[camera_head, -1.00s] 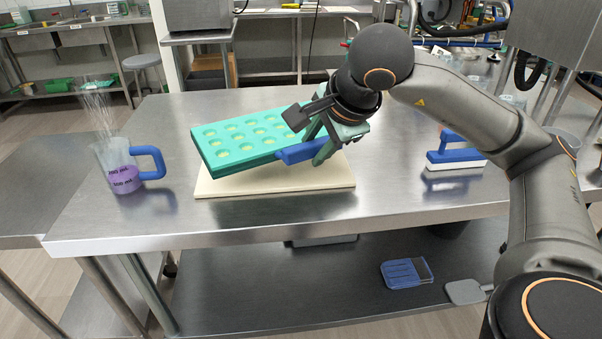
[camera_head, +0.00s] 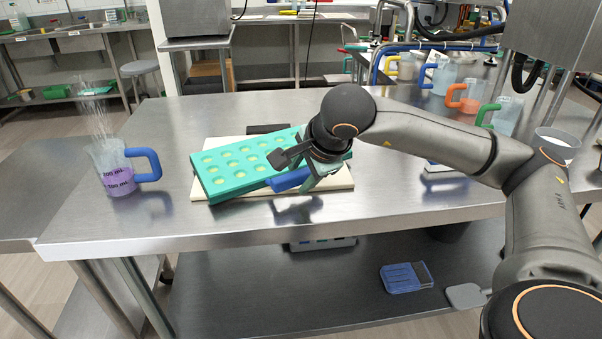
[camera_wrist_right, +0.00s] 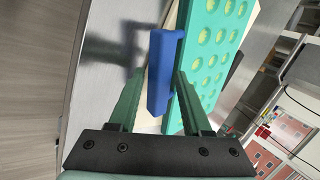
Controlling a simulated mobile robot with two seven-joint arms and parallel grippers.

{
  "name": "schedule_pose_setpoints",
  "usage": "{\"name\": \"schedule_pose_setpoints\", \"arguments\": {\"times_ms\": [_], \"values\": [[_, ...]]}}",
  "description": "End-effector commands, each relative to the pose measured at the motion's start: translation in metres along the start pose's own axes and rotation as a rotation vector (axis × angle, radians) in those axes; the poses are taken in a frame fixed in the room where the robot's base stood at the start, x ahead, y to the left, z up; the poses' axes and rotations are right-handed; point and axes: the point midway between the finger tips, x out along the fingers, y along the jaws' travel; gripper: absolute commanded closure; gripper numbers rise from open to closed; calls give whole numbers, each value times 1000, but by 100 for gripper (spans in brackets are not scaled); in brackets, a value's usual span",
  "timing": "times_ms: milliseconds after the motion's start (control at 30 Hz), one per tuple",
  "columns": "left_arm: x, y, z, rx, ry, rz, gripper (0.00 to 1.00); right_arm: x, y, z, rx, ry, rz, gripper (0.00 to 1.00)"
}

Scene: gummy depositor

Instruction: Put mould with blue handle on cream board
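The teal mould with the blue handle (camera_head: 245,161) is tilted over the cream board (camera_head: 342,184), its left front corner reaching the board's front left edge. I cannot tell whether its underside rests fully on the board. My right gripper (camera_head: 312,182) has its fingers on either side of the blue handle (camera_head: 289,180) and looks shut on it. In the right wrist view the handle (camera_wrist_right: 163,75) lies between the fingertips (camera_wrist_right: 160,78), with the mould (camera_wrist_right: 212,60) to the right. My left gripper is not in view.
A jug with purple liquid and a blue handle (camera_head: 119,172) stands left of the board. A dark object (camera_head: 268,129) lies behind the board. Several jugs with coloured handles (camera_head: 462,98) stand at the back right. The table's front right is bare.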

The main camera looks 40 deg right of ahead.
Motion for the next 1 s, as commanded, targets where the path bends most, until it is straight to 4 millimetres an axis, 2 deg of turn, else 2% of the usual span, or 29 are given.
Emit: {"name": "schedule_pose_setpoints", "arguments": {"times_ms": [33, 167, 467, 567, 900, 1000], "values": [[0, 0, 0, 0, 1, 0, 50, 0, 0, 0, 0, 0, -1, 45], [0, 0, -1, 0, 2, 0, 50, 0, -1, 0, 0, 0, -2, 32], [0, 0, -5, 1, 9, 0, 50, -5, -1, 0, 0, -1, -3, 32], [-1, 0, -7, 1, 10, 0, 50, -16, -2, 0, 0, -1, -5, 32], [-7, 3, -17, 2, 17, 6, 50, -88, -3, 0, -1, -2, -7, 32], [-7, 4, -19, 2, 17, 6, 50, -104, -2, 0, 0, 0, -6, 32]]}}
